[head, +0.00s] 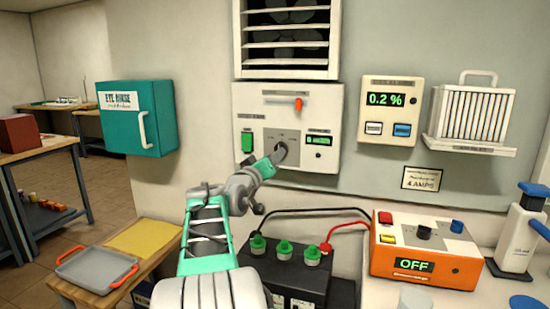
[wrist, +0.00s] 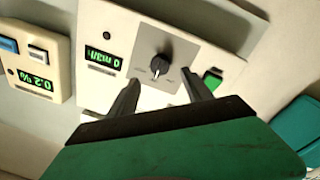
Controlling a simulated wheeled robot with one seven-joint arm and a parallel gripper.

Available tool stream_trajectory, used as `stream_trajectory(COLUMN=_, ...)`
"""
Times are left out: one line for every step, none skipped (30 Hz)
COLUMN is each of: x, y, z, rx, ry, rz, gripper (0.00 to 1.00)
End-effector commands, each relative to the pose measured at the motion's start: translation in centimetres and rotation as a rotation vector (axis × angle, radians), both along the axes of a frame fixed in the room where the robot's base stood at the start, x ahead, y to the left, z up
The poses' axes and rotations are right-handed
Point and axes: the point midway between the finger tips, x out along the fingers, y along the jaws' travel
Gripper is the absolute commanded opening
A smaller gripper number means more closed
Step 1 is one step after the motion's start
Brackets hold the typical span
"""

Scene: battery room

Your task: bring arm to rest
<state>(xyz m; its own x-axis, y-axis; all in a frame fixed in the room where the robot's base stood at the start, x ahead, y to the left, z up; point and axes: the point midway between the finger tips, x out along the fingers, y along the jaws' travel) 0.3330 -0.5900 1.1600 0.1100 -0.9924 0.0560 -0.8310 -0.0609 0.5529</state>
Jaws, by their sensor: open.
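My arm reaches up from the bottom of the head view, with my gripper (head: 276,157) in front of the white fan control panel (head: 250,104). In the wrist view my gripper (wrist: 163,92) is open, its two dark fingers apart and pointing at the panel. A dark rotary knob (wrist: 173,61) on a grey plate lies just beyond and between the fingertips. Nothing is between the fingers. The knob is partly covered by my gripper in the head view. The panel display (wrist: 104,58) reads 0 m3/h, upside down in the wrist view.
Below my arm stand a dark battery (head: 270,272) with green caps and an orange charger (head: 425,247) showing OFF. A 0.2 % meter (head: 389,106) and a white caged unit (head: 474,115) hang at right. A teal eye rinse box (head: 137,117) hangs at left.

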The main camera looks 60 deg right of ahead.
Motion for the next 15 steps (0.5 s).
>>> stream_trajectory(x=-0.04, y=0.49, z=-0.13, rx=0.000, ry=0.001, rz=0.001, gripper=0.58)
stream_trajectory(x=-0.07, y=0.66, z=-0.10, rx=0.000, ry=0.000, rz=0.000, gripper=0.58)
stream_trajectory(x=-0.09, y=0.79, z=-0.09, rx=0.000, ry=0.000, rz=0.000, gripper=0.58)
stream_trajectory(x=-0.11, y=0.83, z=-0.09, rx=0.000, ry=0.001, rz=0.000, gripper=0.58)
stream_trajectory(x=-0.11, y=0.83, z=-0.09, rx=0.001, ry=0.001, rz=-0.001, gripper=0.58)
stream_trajectory(x=-0.12, y=0.81, z=-0.09, rx=0.001, ry=0.001, rz=-0.001, gripper=0.58)
stream_trajectory(x=-0.12, y=0.80, z=-0.09, rx=0.001, ry=0.001, rz=-0.001, gripper=0.58)
stream_trajectory(x=-0.12, y=0.79, z=-0.09, rx=0.001, ry=0.001, rz=-0.001, gripper=0.58)
stream_trajectory(x=-0.12, y=0.78, z=-0.08, rx=0.001, ry=0.001, rz=-0.001, gripper=0.58)
stream_trajectory(x=-0.11, y=0.78, z=-0.09, rx=0.001, ry=0.001, rz=-0.001, gripper=0.58)
stream_trajectory(x=-0.11, y=0.78, z=-0.08, rx=0.001, ry=0.001, rz=-0.001, gripper=0.58)
stream_trajectory(x=-0.12, y=0.77, z=-0.07, rx=0.001, ry=0.001, rz=-0.001, gripper=0.58)
stream_trajectory(x=-0.08, y=0.80, z=-0.08, rx=0.001, ry=0.000, rz=0.000, gripper=0.58)
stream_trajectory(x=0.10, y=0.92, z=-0.08, rx=0.005, ry=0.000, rz=0.004, gripper=0.58)
stream_trajectory(x=0.60, y=1.32, z=-0.14, rx=0.017, ry=-0.003, rz=0.018, gripper=0.58)
